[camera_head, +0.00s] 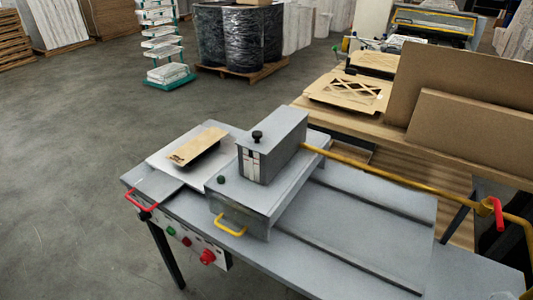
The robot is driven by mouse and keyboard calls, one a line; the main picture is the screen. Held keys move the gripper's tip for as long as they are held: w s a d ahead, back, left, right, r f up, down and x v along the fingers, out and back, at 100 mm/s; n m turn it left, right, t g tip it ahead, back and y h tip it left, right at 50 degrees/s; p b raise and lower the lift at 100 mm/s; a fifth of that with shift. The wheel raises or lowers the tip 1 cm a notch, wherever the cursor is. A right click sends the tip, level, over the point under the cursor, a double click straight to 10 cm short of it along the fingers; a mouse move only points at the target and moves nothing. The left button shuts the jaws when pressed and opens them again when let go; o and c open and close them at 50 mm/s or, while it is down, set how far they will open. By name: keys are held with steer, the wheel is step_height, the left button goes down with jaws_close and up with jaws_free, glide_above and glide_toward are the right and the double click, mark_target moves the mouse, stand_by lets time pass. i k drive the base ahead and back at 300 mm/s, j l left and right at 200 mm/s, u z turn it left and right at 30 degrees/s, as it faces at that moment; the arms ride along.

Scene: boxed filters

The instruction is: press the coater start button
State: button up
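The coater (290,200) is a grey bench machine in the middle of the head view. A white control panel (196,246) hangs on its front edge, at the lower left. On the panel sit a green button (171,231), a small red button (187,241) and a larger red knob (207,257). The green one looks like the start button, but no label is readable. Nothing covers the panel's buttons. My gripper is not in view.
A red handle (141,202) and a yellow handle (230,224) stick out near the panel. A light brown board (199,147) lies on the coater's left end. A wooden table (440,190) with panels stands behind. The floor at left (60,190) is clear.

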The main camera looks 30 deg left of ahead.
mark_target(171, 231)
steer(key=k+j+u, duration=0.1)
steer(key=j+u, duration=0.15)
steer(key=u, duration=0.2)
steer(key=j+u, duration=0.3)
steer(key=u, duration=0.15)
steer(key=k+l+u, duration=0.1)
steer(key=u, duration=1)
